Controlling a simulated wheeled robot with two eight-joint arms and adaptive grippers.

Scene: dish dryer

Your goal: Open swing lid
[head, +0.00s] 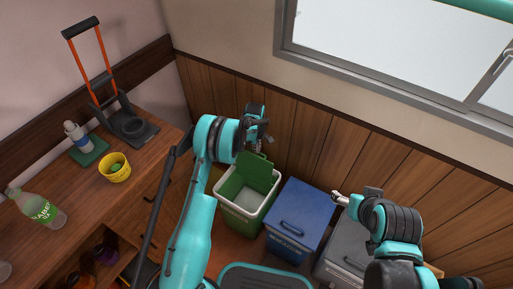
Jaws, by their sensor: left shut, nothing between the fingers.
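The green bin (242,205) with a white rim stands on the floor near the wood-panelled wall. Its green swing lid (255,166) is tilted up at the far side, and the bin's inside shows. My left gripper (257,146) is shut and empty, just behind the top of that lid; I cannot tell whether it touches it. The blue bin (302,214) to the right has its lid down. A grey bin (346,246) stands further right, partly hidden by my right arm. My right gripper (338,199) is above the gap between the blue and grey bins; its fingers are too small to read.
The panelled wall (300,150) is close behind the bins.

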